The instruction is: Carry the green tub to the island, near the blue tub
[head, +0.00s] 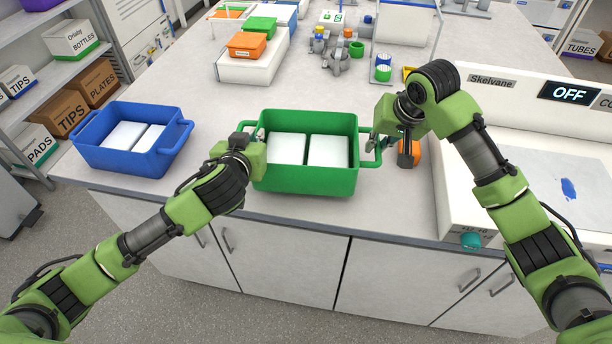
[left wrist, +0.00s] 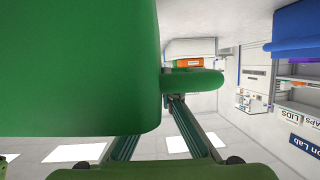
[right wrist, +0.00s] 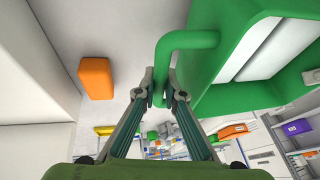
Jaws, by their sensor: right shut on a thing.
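The green tub (head: 305,180) stands upright at the front of the pale worktop and holds two white blocks. The blue tub (head: 125,158) is on the same worktop to its left, also with two white blocks, with a gap between the tubs. My right gripper (head: 375,142) is shut on the green tub's right handle, which shows between its fingers in the right wrist view (right wrist: 160,85). My left gripper (head: 254,140) is at the tub's left handle (left wrist: 195,82). Its fingertips are partly hidden behind the handle, so its grip is unclear.
A white device with an OFF display (head: 570,92) stands close on the right. An orange object (head: 410,150) is beside my right gripper. Racks, cups and boxes, including a white tray (head: 250,68), stand farther back. Shelves are at the left.

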